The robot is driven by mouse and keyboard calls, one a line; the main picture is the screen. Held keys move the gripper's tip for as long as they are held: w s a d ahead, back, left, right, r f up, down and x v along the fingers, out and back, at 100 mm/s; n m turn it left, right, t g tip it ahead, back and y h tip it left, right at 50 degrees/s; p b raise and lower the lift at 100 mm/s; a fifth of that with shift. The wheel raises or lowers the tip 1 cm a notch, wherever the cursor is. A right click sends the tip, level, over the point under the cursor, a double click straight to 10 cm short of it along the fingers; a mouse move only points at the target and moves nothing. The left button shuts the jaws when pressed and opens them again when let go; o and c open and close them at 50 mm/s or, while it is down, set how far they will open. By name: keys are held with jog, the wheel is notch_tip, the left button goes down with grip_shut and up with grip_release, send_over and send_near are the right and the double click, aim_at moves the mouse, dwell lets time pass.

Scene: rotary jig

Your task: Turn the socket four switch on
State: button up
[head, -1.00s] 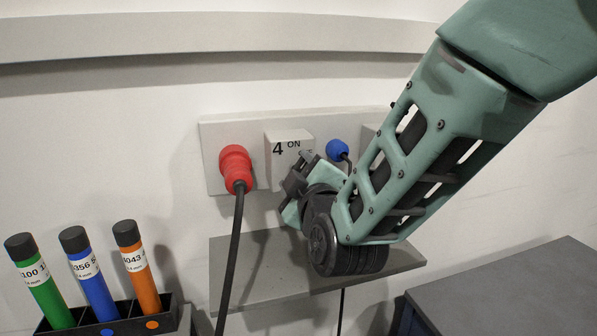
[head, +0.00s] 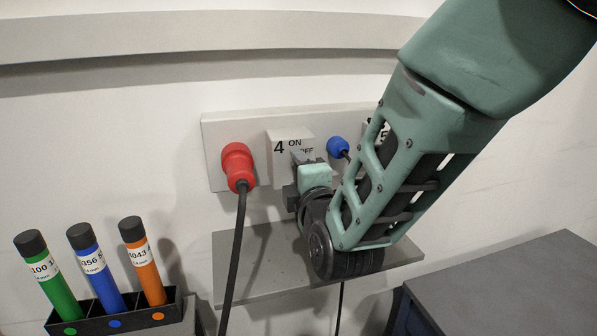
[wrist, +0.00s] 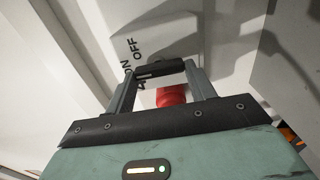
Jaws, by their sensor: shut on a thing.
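The socket four switch box (head: 282,150) is a pale block marked 4, ON and OFF, on the wall panel in the head view. My gripper (head: 297,180) is at the lower front of this box, and its fingers partly hide it. In the wrist view my gripper (wrist: 160,75) is shut on a dark bar-shaped switch knob (wrist: 160,69) between the fingertips. The knob has a pale line on it. The ON and OFF letters stand beside the knob. I cannot tell exactly which one the knob points to.
A red plug (head: 238,167) with a black cable sits left of the switch box, and a blue plug (head: 337,147) right of it. A grey shelf (head: 255,275) is below. A black rack (head: 90,325) holds three coloured tubes at lower left. A dark cabinet (head: 510,285) stands at lower right.

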dwell(0.4)
jog(key=o, duration=1)
jog(key=shift+b+v, duration=6.45)
jog(key=shift+v, duration=2.3)
